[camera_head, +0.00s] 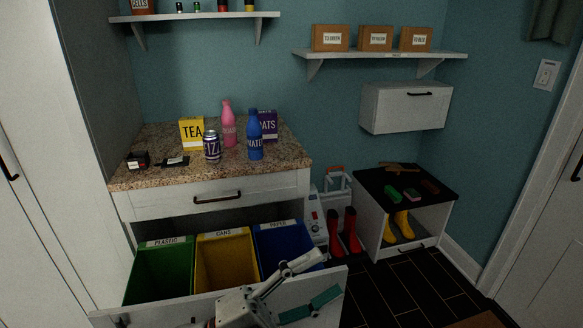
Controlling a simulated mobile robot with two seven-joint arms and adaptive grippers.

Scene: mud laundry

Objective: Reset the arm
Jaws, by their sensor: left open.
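My left gripper (312,280) is at the bottom centre of the head view, in front of the blue paper bin. It is open, its white and teal parts spread apart, and I see nothing held in it. It overlaps the front panel of the pulled-out bin drawer (332,312) in the picture; I cannot tell whether they touch. My right gripper is not in view.
The open drawer holds a green plastic bin (165,270), a yellow cans bin (225,262) and a blue paper bin (285,245). Bottles, a can and boxes stand on the counter (140,178) above.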

